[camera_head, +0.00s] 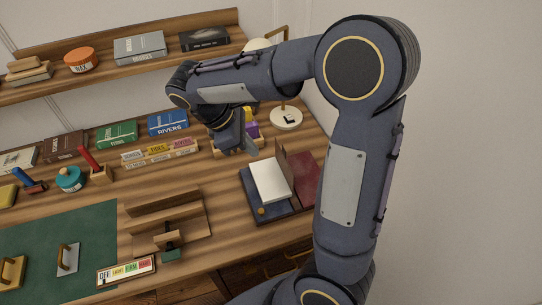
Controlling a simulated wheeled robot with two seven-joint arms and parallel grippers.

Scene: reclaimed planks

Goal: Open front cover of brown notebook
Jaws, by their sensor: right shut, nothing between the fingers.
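The brown notebook (280,160) is on the right of the desk. Its brown cover appears to stand up steeply along the right side of a white page block (270,182), so the cover looks partly raised. My right gripper (250,149) is to the left of and behind the notebook, apart from it in the picture. It is shut and empty, pointing down, and its fingers are small and partly hidden by the wrist. My left gripper is not in view.
The notebook rests on a dark blue book (281,216), with a dark red one (306,181) to its right. A lamp base (286,118) and purple item (250,130) are behind. A wooden stand (168,216) is left. Bare desk lies between stand and notebook.

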